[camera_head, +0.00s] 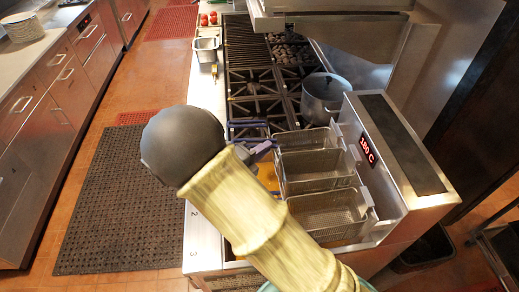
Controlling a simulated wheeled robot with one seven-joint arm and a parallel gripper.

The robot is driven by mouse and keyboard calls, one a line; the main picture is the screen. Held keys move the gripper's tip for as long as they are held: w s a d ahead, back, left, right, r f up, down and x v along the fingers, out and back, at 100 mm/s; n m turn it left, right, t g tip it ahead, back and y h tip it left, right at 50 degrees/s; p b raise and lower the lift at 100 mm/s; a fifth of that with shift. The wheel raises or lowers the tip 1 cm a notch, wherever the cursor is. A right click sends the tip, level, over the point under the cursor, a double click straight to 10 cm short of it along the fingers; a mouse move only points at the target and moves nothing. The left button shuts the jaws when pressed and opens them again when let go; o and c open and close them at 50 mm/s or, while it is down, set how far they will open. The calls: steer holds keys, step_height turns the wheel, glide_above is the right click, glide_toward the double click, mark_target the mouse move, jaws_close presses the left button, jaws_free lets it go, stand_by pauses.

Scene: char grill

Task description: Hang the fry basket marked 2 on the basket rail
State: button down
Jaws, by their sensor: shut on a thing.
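Several wire fry baskets sit in a row at the fryer: a back one (300,138), a middle one (318,168) and a front one (328,208). No number is readable on any basket. The fryer's front ledge (196,230) carries the marks 2 and 3. My gripper (262,150) shows small beside the left side of the back and middle baskets, partly hidden by my arm. It is shut on a fry basket's handle; which basket this is, I cannot tell. Orange oil (268,176) shows left of the middle basket. The basket rail is hard to make out behind the baskets.
The fryer's back panel (370,152) has a red display reading 180 C. A steel pot (325,95) stands on the burners beyond the fryer. A steel hood (340,25) hangs above. The floor with its black mat (120,215) is clear at left.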

steer(key=shift+f+b, duration=1.35)
steer(key=shift+f, duration=0.05)
steer(key=c, duration=1.4)
jaws_free()
steer(key=shift+r, duration=0.1)
step_height(320, 180, up, 10)
steer(key=b, duration=0.3)
steer(key=shift+a, duration=0.1)
